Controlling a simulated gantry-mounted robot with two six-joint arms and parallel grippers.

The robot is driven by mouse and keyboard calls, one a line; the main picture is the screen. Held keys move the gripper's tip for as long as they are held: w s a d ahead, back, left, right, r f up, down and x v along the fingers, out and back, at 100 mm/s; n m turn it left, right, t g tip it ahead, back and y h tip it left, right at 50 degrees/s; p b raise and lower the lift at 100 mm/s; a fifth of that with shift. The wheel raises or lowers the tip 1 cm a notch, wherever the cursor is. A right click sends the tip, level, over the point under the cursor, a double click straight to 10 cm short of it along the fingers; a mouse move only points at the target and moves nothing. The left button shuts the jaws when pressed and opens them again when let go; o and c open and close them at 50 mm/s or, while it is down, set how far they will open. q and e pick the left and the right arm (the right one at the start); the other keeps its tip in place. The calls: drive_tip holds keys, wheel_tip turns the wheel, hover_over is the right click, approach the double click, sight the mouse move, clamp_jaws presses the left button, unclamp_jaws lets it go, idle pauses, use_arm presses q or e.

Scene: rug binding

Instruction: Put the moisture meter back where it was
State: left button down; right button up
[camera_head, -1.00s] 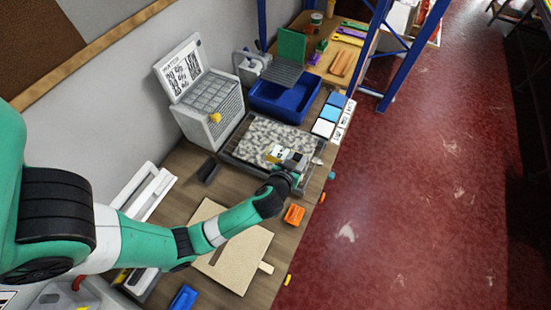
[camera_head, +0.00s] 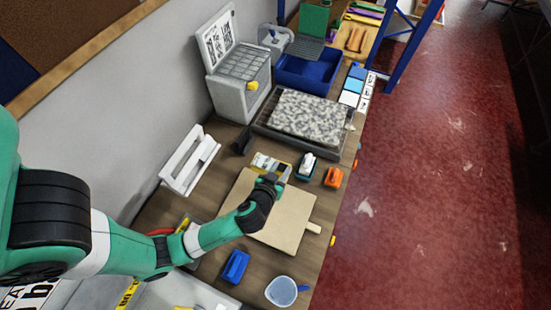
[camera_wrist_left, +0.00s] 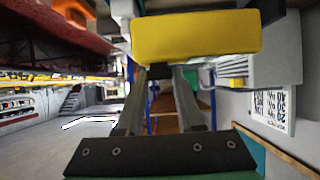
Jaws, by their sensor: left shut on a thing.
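The moisture meter appears to be the yellow and grey block (camera_head: 270,163) at the tip of my left gripper (camera_head: 268,179) in the head view. It is near the far edge of the beige board; I cannot tell its height above the table. In the left wrist view its yellow face (camera_wrist_left: 195,36) fills the top, at the ends of my left gripper's fingers, which are shut on it. The gripper hides part of it. My right gripper is in neither view.
A beige board (camera_head: 265,212) lies below my left gripper. Beside it are a white-topped teal item (camera_head: 306,165), an orange item (camera_head: 333,177), a blue item (camera_head: 236,266) and a jug (camera_head: 282,291). The speckled rug sample (camera_head: 307,117) lies on a dark tray behind.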

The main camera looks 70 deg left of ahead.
sight(281, 162)
use_arm(q)
drive_tip(key=a+f+b, duration=0.1)
drive_tip(key=w+a+f+b, duration=0.1)
drive_tip(key=b, duration=0.1)
drive_tip(key=a+f+b, duration=0.1)
drive_tip(key=shift+w+a+b, duration=0.3)
drive_tip(key=shift+w+a, duration=0.05)
drive_tip(key=shift+a, duration=0.05)
drive_tip(key=shift+w+a+f+b, duration=0.5)
drive_tip(key=shift+w+a+f, duration=0.15)
drive_tip(key=shift+a+f, duration=0.8)
drive_tip(key=shift+w+a+f+b, duration=0.6)
drive_tip(key=shift+a+f, duration=0.5)
drive_tip(key=shift+f, duration=0.6)
drive_tip(key=shift+w+a+f+b, duration=0.4)
drive_tip(key=shift+w+a+f, duration=0.3)
drive_tip(key=shift+a+f, duration=0.75)
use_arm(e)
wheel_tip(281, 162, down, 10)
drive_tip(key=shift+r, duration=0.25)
use_arm(q)
drive_tip(key=shift+d+f, duration=0.1)
drive_tip(key=shift+d, duration=0.05)
drive_tip(key=shift+f, duration=0.15)
drive_tip(key=c, duration=0.5)
unclamp_jaws()
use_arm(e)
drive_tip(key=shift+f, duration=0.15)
